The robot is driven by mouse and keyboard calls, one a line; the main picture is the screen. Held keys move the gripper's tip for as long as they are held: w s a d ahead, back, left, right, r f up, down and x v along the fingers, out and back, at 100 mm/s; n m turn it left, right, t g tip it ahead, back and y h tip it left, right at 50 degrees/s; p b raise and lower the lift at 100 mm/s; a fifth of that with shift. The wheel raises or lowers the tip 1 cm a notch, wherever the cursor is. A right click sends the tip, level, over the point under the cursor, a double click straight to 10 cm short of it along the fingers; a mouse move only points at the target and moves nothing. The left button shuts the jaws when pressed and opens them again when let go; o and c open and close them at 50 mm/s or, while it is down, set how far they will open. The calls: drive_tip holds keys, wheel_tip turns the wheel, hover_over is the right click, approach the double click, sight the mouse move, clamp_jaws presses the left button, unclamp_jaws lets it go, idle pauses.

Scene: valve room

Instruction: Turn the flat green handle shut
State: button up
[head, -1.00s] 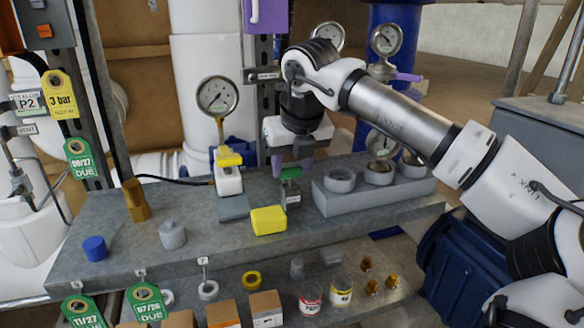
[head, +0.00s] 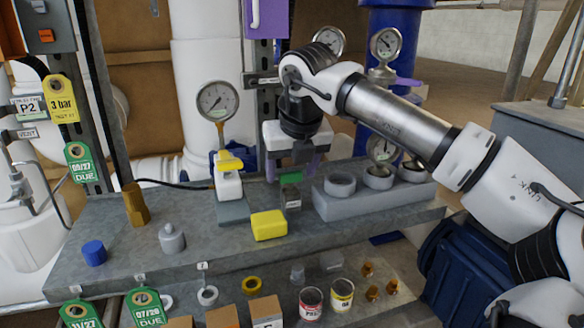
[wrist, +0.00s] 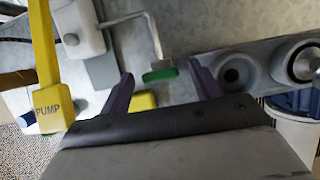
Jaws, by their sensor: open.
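The flat green handle (head: 291,178) sits on top of a small dark grey valve block on the bench, and it also shows in the wrist view (wrist: 160,75). My gripper (head: 291,170) is open, with its purple fingers pointing down at the handle. In the wrist view my gripper (wrist: 162,76) has one fingertip on each side of the handle, with a gap on both sides. I cannot tell whether the fingertips are down level with the handle. A bent metal rod (wrist: 150,35) reaches towards the handle in the wrist view.
A yellow block (head: 268,225) lies just in front of the valve. A white fitting with a yellow top (head: 229,177) stands to the left. A grey block with round cups (head: 340,200) stands close on the right. A pressure gauge (head: 217,100) rises behind.

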drive_tip(key=p+v, duration=0.1)
drive_tip(key=v, duration=1.3)
drive_tip(key=shift+d+f, duration=0.1)
drive_tip(key=shift+f, duration=0.05)
